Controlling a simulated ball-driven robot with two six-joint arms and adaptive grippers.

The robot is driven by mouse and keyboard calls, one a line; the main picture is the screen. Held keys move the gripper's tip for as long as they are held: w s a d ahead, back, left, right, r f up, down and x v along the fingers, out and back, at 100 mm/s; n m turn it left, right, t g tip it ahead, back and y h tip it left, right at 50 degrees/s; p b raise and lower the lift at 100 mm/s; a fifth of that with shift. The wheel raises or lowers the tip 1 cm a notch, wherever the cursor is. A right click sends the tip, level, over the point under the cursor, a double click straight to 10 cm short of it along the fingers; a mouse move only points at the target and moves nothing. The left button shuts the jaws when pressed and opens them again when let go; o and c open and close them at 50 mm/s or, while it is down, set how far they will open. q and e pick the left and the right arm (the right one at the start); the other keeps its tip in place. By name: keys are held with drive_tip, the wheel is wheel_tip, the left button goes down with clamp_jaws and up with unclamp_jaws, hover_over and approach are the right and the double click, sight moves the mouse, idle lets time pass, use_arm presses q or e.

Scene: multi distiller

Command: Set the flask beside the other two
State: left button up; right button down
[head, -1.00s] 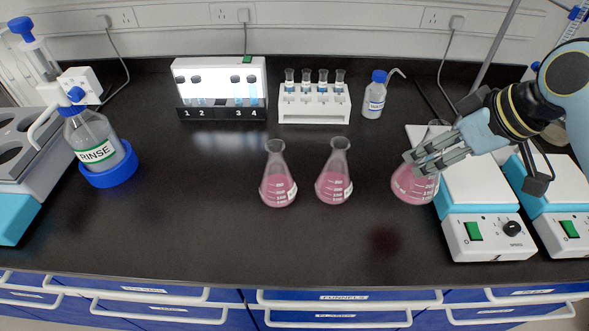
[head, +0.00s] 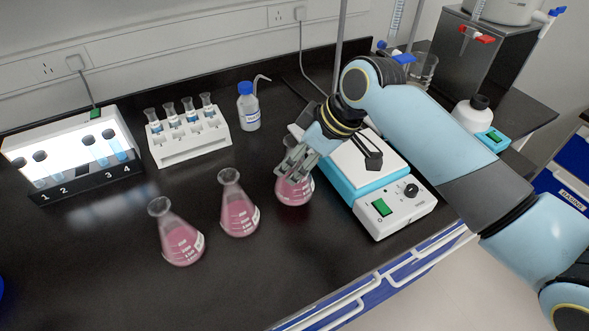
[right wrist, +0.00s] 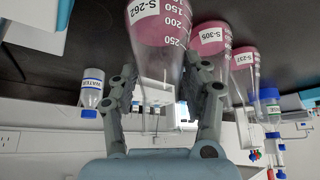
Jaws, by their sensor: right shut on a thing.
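My right gripper (head: 292,166) is shut on the neck of a conical flask (head: 295,190) of pink liquid. In the right wrist view the held flask (right wrist: 158,28) is labelled S-262 and sits between both fingers. Two similar pink flasks stand upright to its left in the head view: the middle flask (head: 239,215) and the left flask (head: 181,244). In the right wrist view their labels read S-309 (right wrist: 212,42) and S-237 (right wrist: 243,65). The held flask is roughly in line with them, with a gap. I cannot tell whether its base touches the bench. My left gripper is out of view.
A white hotplate stirrer (head: 382,200) stands just right of the held flask, under my right arm. A water bottle (head: 248,108), a vial rack (head: 190,140) and a lit numbered stand (head: 80,150) are behind. The black bench in front of the flasks is clear.

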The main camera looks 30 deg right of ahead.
wheel_tip(320, 180, down, 2)
drive_tip(key=shift+f, duration=0.7)
drive_tip(key=c, duration=0.6)
unclamp_jaws()
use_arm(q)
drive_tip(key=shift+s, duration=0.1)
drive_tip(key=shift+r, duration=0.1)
use_arm(e)
drive_tip(key=v, duration=1.2)
drive_tip(key=shift+s, duration=0.1)
